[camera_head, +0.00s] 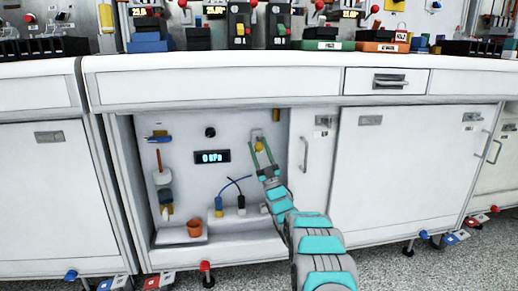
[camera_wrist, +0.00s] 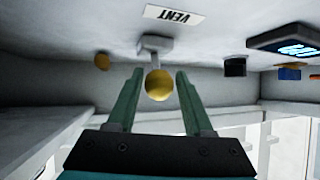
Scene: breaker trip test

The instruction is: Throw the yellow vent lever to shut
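The yellow vent lever shows as a yellow ball knob (camera_wrist: 159,85) on a pale mount in the wrist view, beside a label reading VENT (camera_wrist: 173,15). In the head view the knob (camera_head: 259,147) sits on the back panel of the open cabinet bay, near its right side. My gripper (camera_wrist: 159,75) is open, with one green finger on each side of the knob. A gap shows between the knob and each finger. In the head view my gripper (camera_head: 262,155) reaches into the bay at the lever.
A display reading 0 kPa (camera_head: 212,156) and a black knob (camera_head: 210,132) are left of the lever. Blue and black plugs with cables (camera_head: 219,207) and an orange cup (camera_head: 195,228) are lower. A cabinet door (camera_head: 312,165) stands close on the right.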

